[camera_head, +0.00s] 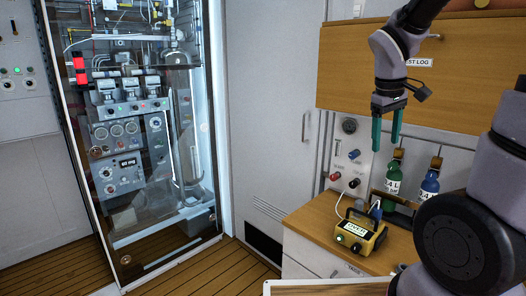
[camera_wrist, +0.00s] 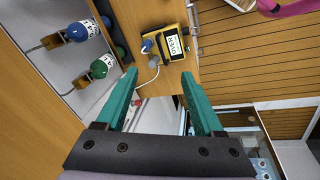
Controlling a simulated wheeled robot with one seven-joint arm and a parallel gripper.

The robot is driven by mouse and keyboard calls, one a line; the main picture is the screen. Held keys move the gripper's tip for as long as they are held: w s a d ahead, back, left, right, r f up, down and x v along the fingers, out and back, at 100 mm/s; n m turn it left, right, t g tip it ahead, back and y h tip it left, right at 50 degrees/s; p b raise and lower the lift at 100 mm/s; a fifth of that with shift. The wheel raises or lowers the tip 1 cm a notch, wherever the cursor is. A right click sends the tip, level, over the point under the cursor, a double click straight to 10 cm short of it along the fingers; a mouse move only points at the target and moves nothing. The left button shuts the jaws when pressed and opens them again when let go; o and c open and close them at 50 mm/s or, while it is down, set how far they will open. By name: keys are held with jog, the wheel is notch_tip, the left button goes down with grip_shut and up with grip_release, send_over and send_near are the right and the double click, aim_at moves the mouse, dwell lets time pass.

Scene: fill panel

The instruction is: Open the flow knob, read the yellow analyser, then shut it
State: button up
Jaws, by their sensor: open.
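The yellow analyser (camera_head: 375,243) sits on the wooden counter, with a white display on its face. It also shows in the wrist view (camera_wrist: 162,32), where the display appears to read "OVER". A grey wall panel (camera_head: 366,140) carries a blue knob (camera_head: 354,154), a red knob (camera_head: 335,176) and a dark knob (camera_head: 354,183). Their labels are too small to tell which is the flow knob. My gripper (camera_head: 385,142) is open and empty, with green fingers pointing down. In the head view it appears above and right of the knobs, apart from them.
A green bottle (camera_head: 392,183) and a blue bottle (camera_head: 430,183) stand right of the panel. A wooden cabinet (camera_head: 450,92) overhangs the counter (camera_head: 313,222). A pale hose runs to the analyser. A glass-fronted equipment cabinet (camera_head: 165,225) stands left; the wooden floor is clear.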

jog(key=s+a+r+m+t+y, duration=0.4)
jog(key=s+r+m, duration=0.4)
jog(key=r, duration=0.3)
jog(key=s+a+t, duration=0.1)
jog(key=a, duration=0.1)
jog(key=shift+s+a+r, duration=0.2)
jog(key=shift+s+a, duration=0.15)
jog(key=shift+a, duration=0.05)
